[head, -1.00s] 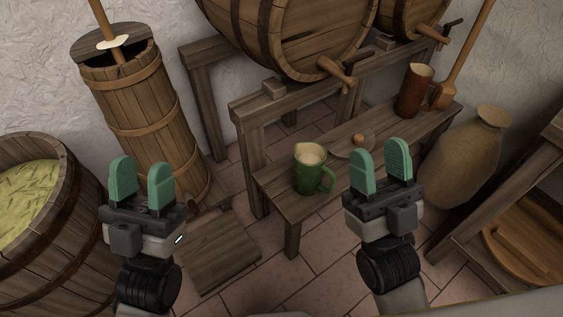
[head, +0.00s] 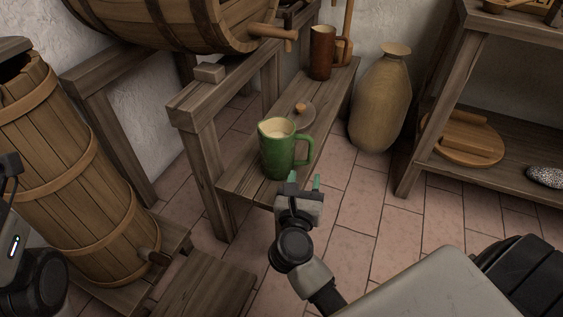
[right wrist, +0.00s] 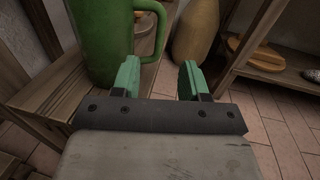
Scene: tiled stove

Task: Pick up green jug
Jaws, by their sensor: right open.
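The green jug (head: 277,155) stands upright on the near end of the narrow wooden bench (head: 236,180), its handle pointing right. My right gripper (head: 304,181) is open and empty, just in front of the jug's right side, below its handle in the head view. In the right wrist view the jug (right wrist: 98,45) is large at upper left, and its handle is just beyond the open green fingers (right wrist: 159,75). Nothing is between the fingers. Only part of my left gripper's body (head: 10,195) shows at the left edge of the head view; its fingers are out of frame.
A small dish (head: 296,116) with a round knob and a brown mug (head: 322,55) stand farther along the bench. A barrel stand post (head: 207,160) is left of the jug. A tall vase (head: 381,105) and a shelf (head: 440,100) are at right. The floor between is clear.

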